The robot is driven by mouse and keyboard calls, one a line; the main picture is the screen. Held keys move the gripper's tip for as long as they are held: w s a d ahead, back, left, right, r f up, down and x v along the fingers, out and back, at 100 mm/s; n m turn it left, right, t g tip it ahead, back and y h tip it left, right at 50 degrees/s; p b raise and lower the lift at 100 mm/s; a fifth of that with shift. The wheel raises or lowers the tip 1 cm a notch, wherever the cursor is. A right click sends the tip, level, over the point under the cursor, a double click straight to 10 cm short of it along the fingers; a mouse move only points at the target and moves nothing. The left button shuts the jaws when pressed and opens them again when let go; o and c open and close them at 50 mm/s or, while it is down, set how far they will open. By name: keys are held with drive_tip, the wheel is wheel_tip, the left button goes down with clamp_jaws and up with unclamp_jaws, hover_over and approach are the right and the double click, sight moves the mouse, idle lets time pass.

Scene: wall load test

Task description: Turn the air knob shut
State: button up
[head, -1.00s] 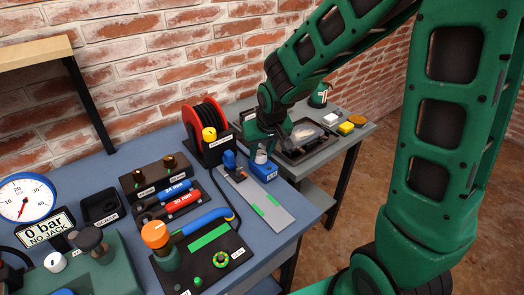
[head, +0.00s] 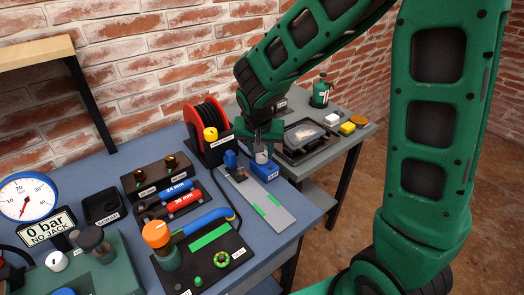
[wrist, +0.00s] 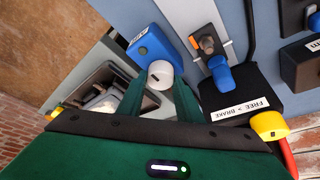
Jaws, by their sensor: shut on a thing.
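The white air knob (wrist: 160,72) sits on a blue box (wrist: 148,40) with a white label. Its face carries a short dark mark. In the head view the blue box (head: 264,182) stands at the far end of the blue bench, and the pale knob (head: 262,157) shows on top of it. My gripper (wrist: 158,84) reaches the knob with one green finger on each side and is shut on it. In the head view my gripper (head: 261,150) is over the box and partly hides the knob.
A red hose reel (head: 207,125) with a yellow knob stands close left of my gripper. A metal strip with a blue-handled slider (head: 231,160) lies in front. A grey side table (head: 338,142) with a black tray is behind right. A gauge (head: 27,197) and "0 bar" sign are far left.

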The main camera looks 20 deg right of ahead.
drive_tip(key=shift+w+a+r, duration=0.1)
drive_tip(key=shift+w+a, duration=0.05)
drive_tip(key=shift+w, duration=0.05)
drive_tip(key=o, duration=0.9)
drive_tip(key=shift+c, duration=0.2)
drive_tip(key=shift+o, duration=0.9)
drive_tip(key=shift+s, duration=0.1)
drive_tip(key=v, duration=1)
drive_tip(key=shift+r, duration=0.3)
drive_tip(key=shift+s, duration=0.1)
